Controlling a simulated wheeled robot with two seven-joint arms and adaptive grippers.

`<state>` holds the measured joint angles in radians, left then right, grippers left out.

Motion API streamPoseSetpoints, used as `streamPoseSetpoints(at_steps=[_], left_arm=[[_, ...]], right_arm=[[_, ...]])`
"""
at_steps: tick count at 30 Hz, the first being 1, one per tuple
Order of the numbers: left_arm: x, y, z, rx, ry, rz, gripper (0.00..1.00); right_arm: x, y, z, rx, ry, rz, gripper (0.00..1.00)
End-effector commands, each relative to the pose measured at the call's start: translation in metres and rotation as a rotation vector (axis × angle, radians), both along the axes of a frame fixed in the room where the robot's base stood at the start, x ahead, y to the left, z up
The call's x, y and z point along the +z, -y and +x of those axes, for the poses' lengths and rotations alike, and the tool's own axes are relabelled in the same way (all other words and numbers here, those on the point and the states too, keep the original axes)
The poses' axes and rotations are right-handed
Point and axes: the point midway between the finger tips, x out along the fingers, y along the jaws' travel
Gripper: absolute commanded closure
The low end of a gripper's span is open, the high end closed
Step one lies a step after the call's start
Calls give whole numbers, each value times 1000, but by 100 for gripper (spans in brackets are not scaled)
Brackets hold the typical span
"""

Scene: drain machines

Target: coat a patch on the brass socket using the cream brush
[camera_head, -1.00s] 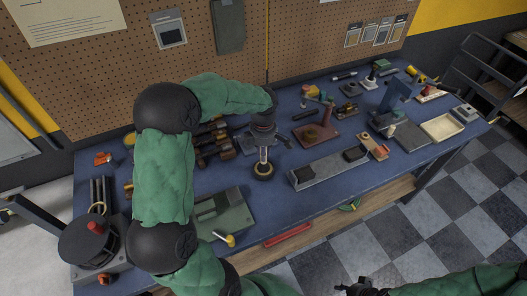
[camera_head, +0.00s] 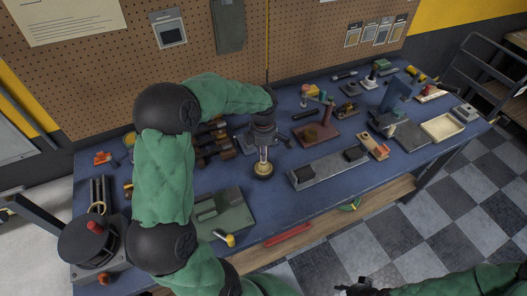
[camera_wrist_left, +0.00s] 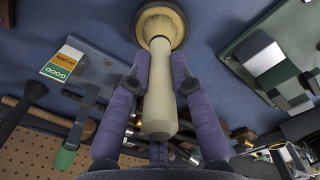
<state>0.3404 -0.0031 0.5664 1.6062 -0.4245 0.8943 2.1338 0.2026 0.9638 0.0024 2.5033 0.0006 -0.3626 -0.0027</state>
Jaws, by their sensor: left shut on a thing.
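My left gripper (camera_head: 262,157) is shut on the cream brush (camera_wrist_left: 158,85) and holds it upright over the bench. The brush's pale handle runs between the two purple fingers in the left wrist view. Its far end meets a round brass-coloured rim with a cream middle, which looks like the brass socket (camera_wrist_left: 176,22). The socket also shows in the head view (camera_head: 263,172), directly below the gripper. I cannot tell whether the brush touches the socket's surface, and no coated patch can be made out. My right gripper (camera_head: 360,288) is at the bottom edge, dark and small.
A grey-green plate (camera_head: 232,214) lies left of the socket, with a yellow-tipped tool (camera_head: 229,240) at its front edge. A long grey block (camera_head: 328,171) stands to the right. Dark cylindrical parts (camera_head: 213,145) lie behind and left. Bare blue bench (camera_head: 283,200) shows in front.

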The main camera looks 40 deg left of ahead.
Motion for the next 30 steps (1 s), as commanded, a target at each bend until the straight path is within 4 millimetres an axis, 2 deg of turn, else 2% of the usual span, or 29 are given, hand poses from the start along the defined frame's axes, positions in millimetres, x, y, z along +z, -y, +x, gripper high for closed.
streamPoseSetpoints(at_steps=[11, 30], left_arm=[[0, 1, -1, -1, -4, -2, 100], [44, 0, 0, 0, -1, -1, 100]], right_arm=[[1, 0, 0, 0, 0, 0, 60], [29, 0, 0, 0, 0, 0, 60]])
